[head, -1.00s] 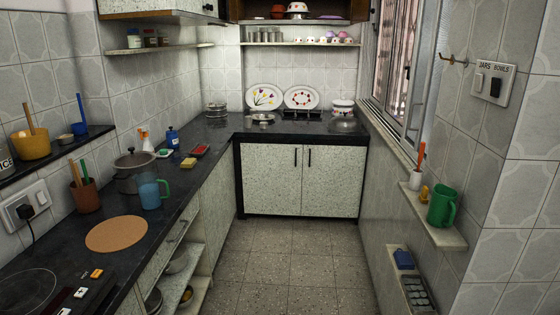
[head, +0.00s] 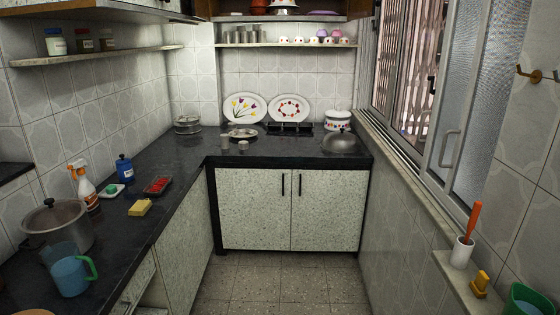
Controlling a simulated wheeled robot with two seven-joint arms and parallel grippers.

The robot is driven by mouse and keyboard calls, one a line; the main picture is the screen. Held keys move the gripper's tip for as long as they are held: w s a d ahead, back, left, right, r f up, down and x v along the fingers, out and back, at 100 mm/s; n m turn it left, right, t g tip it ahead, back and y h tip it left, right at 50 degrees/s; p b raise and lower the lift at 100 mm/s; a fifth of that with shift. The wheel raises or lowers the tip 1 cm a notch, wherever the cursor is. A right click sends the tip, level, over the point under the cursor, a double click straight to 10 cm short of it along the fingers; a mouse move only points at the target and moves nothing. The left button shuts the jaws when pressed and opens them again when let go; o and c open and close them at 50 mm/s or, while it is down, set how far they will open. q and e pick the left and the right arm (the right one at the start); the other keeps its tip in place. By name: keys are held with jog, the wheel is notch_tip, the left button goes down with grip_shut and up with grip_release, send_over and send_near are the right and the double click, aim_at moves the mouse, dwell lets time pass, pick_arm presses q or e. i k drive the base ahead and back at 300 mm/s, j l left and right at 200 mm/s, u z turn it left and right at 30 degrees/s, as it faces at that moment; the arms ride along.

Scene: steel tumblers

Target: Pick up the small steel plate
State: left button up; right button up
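A shallow round steel plate (head: 238,132) lies on the dark back counter, in front of the tulip-painted oval plate. Small steel tumblers (head: 243,145) stand at its front edge; I cannot tell whether they touch it. A round stack of steel ware (head: 187,125) stands to its left in the counter corner; whether it holds plates is too small to tell. Neither of my grippers is in view.
The dark counter (head: 190,150) runs along the left wall and the back. A wide steel bowl (head: 341,142) is at back right. The floor ahead is clear.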

aim_at(242, 134)
jog(key=i+j+z, duration=0.15)
jog(key=i, duration=1.3)
jog(key=i+j+z, duration=0.1)
jog(key=i+z, duration=0.25)
jog(key=i, duration=1.05)
